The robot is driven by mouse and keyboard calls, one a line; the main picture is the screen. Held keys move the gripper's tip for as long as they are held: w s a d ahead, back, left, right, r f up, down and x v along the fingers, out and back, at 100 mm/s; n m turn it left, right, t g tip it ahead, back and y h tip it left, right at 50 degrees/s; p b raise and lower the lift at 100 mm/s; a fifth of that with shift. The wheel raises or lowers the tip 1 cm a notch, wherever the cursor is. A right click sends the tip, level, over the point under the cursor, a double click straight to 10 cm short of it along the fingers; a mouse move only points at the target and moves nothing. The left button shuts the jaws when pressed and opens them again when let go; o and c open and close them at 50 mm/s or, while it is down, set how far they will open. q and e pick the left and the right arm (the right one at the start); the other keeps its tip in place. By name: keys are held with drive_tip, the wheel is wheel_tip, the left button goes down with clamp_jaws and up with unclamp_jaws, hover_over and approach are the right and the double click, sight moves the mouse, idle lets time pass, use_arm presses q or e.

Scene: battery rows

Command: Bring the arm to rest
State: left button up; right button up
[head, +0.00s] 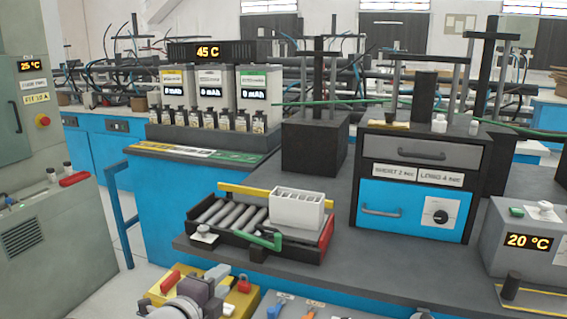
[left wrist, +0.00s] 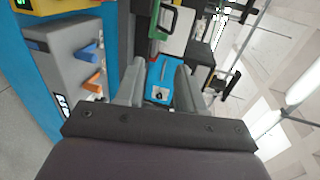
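My left gripper (left wrist: 159,68) shows in the left wrist view as two pale grey fingers on a dark bar. The fingers stand apart with a clear gap, and nothing is held between them. Beyond the gap, at a distance, is the blue drawer front (left wrist: 159,92) with a dial. In the head view, grey rounded parts that look like my left arm show at the bottom edge, in front of the yellow box (head: 243,302); the fingertips cannot be made out there. My right gripper is in neither view.
A roller tray (head: 262,250) with a white slotted block (head: 297,208) sits on the grey bench. A box with blue and orange levers (head: 300,312) is at the front. A 20 °C unit (head: 530,222) is at right; bench between is clear.

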use_arm(q)
drive_tip(key=s+a+f+n+g+y, duration=0.55)
drive_tip(key=s+a+f+n, duration=0.2)
drive_tip(key=f+n, duration=0.4)
drive_tip(key=s+d+f+n+g, duration=0.1)
drive_tip(key=s+f+n+g, duration=0.1)
drive_tip(key=s+n+g, duration=0.4)
drive_tip(key=s+f+n+g, duration=0.1)
drive_tip(key=s+f+n, duration=0.25)
drive_tip(key=s, duration=0.45)
wheel_tip(320, 180, up, 17)
drive_tip(key=n+p, duration=0.1)
drive_tip(key=p, duration=1.5)
drive_tip(key=shift+s+d+r+p, duration=0.2)
drive_tip(key=shift+s+d+p, duration=0.1)
drive_tip(key=shift+d, duration=0.05)
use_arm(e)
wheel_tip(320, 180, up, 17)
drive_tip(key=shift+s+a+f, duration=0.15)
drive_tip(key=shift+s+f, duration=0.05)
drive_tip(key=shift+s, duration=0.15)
use_arm(q)
drive_tip(key=shift+o, duration=0.2)
drive_tip(key=shift+g, duration=0.25)
